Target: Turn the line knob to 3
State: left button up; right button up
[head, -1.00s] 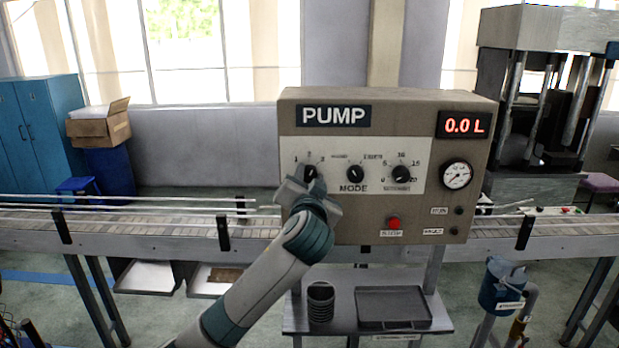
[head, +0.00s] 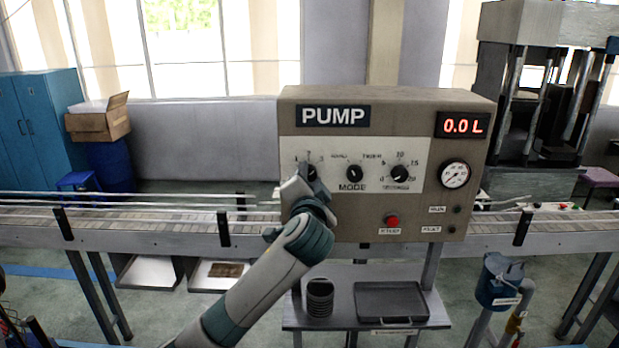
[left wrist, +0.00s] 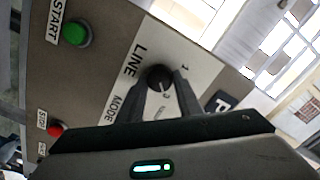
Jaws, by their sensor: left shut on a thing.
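The pump box (head: 400,225) has a LINE knob at the left of its white panel, with 1, 2 and 3 printed around it. In the head view the black knob (head: 312,173) shows only partly behind my left gripper (head: 304,178). In the left wrist view the knob (left wrist: 158,76) sits between the two fingertips of my left gripper (left wrist: 160,82), which is shut on it. The 1 and 3 marks show there. I cannot tell clearly which number the knob's pointer faces. My right gripper is not in view.
The MODE knob (head: 354,174) and a third knob (head: 400,174) sit to the right. The display (head: 463,125) reads 0.0 L. A red button (head: 392,221) is below; a green START button (left wrist: 76,33) shows in the wrist view. A conveyor (head: 150,225) runs behind.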

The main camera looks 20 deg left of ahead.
pick_arm(q)
jog(key=o, duration=1)
jog(key=shift+o, duration=0.2)
jog(key=shift+s+d+f+b, duration=0.1)
jog(key=shift+s+d+b, duration=0.1)
jog(key=shift+s+b, duration=0.15)
jog(key=b+v, duration=0.6)
jog(key=v, duration=1)
jog(key=shift+s, duration=0.3)
